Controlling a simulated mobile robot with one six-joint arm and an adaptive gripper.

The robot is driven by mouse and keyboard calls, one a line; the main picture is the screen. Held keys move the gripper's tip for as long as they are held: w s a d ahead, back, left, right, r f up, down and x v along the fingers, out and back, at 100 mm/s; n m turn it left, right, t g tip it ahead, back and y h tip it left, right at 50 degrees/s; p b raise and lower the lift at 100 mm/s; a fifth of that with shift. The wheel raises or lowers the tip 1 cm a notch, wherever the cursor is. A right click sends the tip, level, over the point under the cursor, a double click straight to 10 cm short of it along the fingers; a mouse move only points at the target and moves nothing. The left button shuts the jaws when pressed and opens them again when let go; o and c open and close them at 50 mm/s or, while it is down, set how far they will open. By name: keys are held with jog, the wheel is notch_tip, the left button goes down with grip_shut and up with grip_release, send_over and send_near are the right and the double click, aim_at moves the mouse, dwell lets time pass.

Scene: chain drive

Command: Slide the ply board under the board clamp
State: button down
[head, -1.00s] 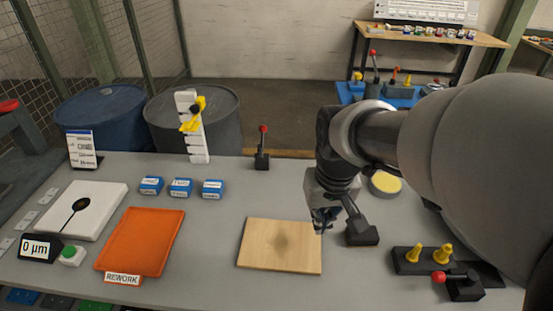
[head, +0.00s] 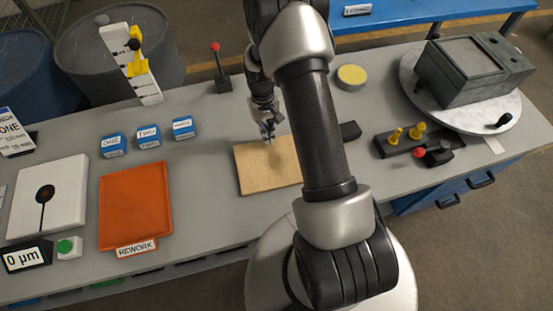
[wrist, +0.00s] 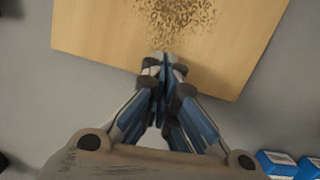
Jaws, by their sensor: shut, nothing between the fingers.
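The ply board (head: 262,172) is a pale wooden rectangle lying flat on the grey bench. In the wrist view the board (wrist: 100,40) fills the top and shows a dark speckled patch. My gripper (head: 268,138) is at the board's far edge, fingers pointing down. In the wrist view my gripper (wrist: 163,62) is shut and empty, its fingertips overlapping the board's edge. I cannot tell whether they touch it. A dark block (head: 350,131) right of the board, partly hidden behind my arm, may be the board clamp; its working end is hidden.
An orange rework tray (head: 135,205) and blue boxes (head: 147,137) lie left of the board. A red-knobbed lever (head: 221,75) stands behind. A yellow-topped disc (head: 351,75) and a fixture with yellow pegs (head: 405,140) are to the right. Bare bench lies between board and tray.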

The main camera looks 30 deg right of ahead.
aim_at(278, 170)
jog(key=s, duration=0.3)
jog(key=s+a+b, duration=0.1)
jog(key=s, duration=0.2)
jog(key=s+a, duration=0.1)
jog(key=s, duration=0.3)
jog(key=shift+a, duration=0.25)
jog(key=shift+s+f+b, duration=0.1)
jog(key=shift+f+b, duration=0.7)
jog(key=shift+s, duration=0.1)
jog(key=w+d, duration=0.1)
jog(key=w, duration=0.5)
jog(key=w+d, duration=0.2)
jog(key=w, duration=0.5)
jog(key=w+d, duration=0.1)
jog(key=w, duration=0.6)
jog(key=shift+w+d+f, duration=0.1)
jog(key=shift+w+d, duration=0.05)
jog(key=shift+d, duration=0.15)
